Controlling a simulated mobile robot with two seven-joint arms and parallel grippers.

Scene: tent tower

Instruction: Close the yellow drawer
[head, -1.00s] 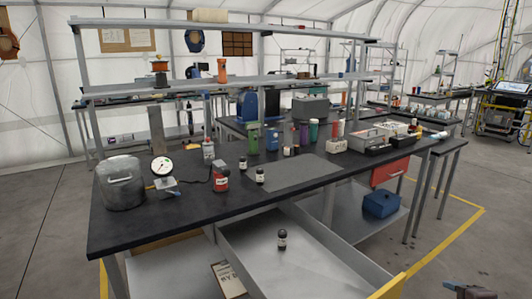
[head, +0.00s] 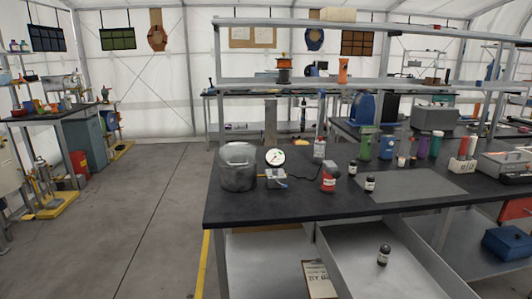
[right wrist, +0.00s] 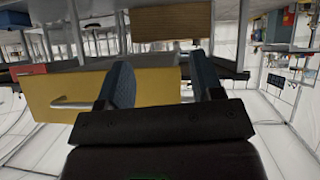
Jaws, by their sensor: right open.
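The yellow drawer is pulled out under the black bench. In the head view its grey tray (head: 350,262) shows, with a small dark bottle (head: 384,255) standing inside; its yellow front is out of that view. In the right wrist view the yellow drawer front (right wrist: 60,88) with a silver bar handle (right wrist: 72,104) fills the left and middle. My right gripper (right wrist: 160,62) is open and empty, its fingers in front of the right part of the yellow front; contact cannot be told. My left gripper is not in view.
The black bench top (head: 270,207) holds a metal pot (head: 238,167), a dial gauge (head: 275,158) and several bottles. A wooden panel (right wrist: 172,22) shows above the fingers in the right wrist view. The floor (head: 130,220) left of the bench is clear.

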